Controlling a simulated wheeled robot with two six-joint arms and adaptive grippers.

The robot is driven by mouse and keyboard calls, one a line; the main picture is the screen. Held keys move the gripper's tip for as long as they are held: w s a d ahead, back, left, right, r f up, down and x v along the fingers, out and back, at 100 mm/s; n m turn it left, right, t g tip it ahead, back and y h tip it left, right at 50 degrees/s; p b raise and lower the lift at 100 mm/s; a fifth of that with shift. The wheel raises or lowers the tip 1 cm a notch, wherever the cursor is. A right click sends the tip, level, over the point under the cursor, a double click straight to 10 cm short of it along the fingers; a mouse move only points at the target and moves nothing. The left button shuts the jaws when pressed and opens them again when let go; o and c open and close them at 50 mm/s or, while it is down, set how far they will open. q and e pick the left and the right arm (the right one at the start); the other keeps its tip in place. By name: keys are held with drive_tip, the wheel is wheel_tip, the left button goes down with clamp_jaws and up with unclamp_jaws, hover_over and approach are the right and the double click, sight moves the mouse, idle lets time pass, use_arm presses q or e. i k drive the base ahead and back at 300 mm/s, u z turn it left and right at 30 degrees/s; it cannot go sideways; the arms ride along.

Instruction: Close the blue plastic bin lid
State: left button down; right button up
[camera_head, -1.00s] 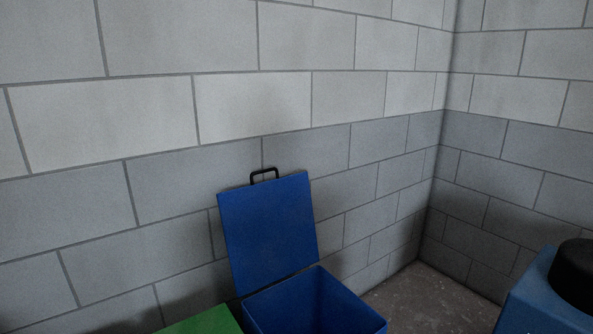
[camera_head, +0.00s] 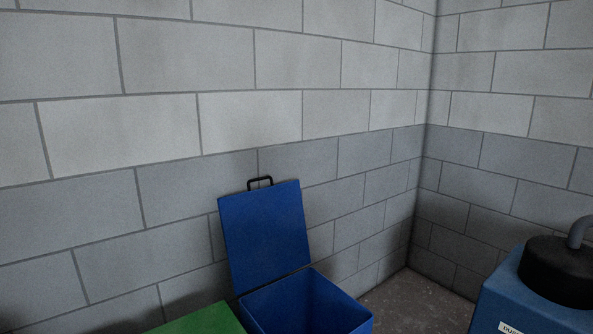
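The blue plastic bin (camera_head: 318,308) stands at the bottom middle of the head view, its lower part cut off by the frame edge. Its blue lid (camera_head: 265,236) is open, raised nearly upright at the back near the wall. A black handle (camera_head: 260,183) sits on the lid's top edge. The part of the bin's inside that shows looks empty. Neither of my grippers shows in the head view.
A green surface (camera_head: 202,320) lies left of the bin. A blue machine (camera_head: 503,302) with a black top (camera_head: 553,272) and grey hose stands at the right. Grey block walls (camera_head: 250,120) meet in a corner behind. Bare floor (camera_head: 408,296) shows between bin and machine.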

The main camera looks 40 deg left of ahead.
sight(264, 231)
drive_tip(key=z, duration=0.35)
drive_tip(key=i, duration=0.95)
drive_tip(key=u, duration=0.65)
drive_tip(key=i, duration=0.65)
drive_tip(key=u, duration=0.7)
